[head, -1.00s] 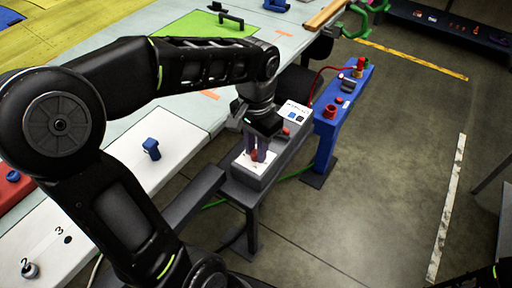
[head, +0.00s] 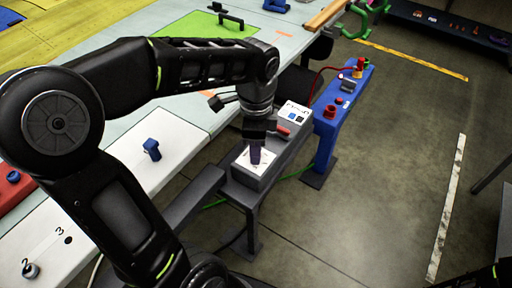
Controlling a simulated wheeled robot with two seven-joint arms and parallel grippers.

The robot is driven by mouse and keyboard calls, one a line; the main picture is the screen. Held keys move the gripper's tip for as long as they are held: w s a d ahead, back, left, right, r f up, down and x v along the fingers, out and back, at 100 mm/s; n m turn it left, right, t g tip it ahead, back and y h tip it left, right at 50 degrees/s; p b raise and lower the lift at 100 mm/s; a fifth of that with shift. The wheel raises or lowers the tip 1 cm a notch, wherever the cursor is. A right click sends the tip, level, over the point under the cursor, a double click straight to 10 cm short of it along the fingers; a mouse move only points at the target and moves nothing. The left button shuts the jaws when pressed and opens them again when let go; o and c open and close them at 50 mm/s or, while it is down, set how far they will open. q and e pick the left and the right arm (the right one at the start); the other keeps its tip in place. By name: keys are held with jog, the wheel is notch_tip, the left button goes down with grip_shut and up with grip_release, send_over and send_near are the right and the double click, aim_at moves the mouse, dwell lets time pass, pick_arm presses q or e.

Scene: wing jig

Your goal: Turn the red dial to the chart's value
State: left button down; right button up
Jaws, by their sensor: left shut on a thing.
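My left gripper (head: 255,158) points down over the white dial plate (head: 242,163) on top of a grey box. Its purple fingers are shut at the place of the red dial, which they now hide almost wholly. I cannot read the dial's angle or the small marks on the plate. A white card (head: 293,113) with a blue square and dark print stands on the same grey unit, beyond the gripper. It may be the chart, but its print is too small to read. My right gripper is not in view.
A red part (head: 283,131) lies between the gripper and the card. A blue stand (head: 326,135) with red knobs is just beyond. The white bench (head: 165,128) with a blue clamp (head: 151,149) is left. Open floor (head: 390,160) lies right.

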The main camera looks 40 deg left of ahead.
pick_arm(q)
jog(key=shift+m, duration=0.6)
jog(key=c, duration=1.2)
grip_release()
jog(key=shift+r, duration=0.1)
notch_tip(320, 180, up, 8)
jog(key=shift+f+b, duration=0.15)
jog(key=shift+b, duration=0.2)
jog(key=shift+f, duration=0.1)
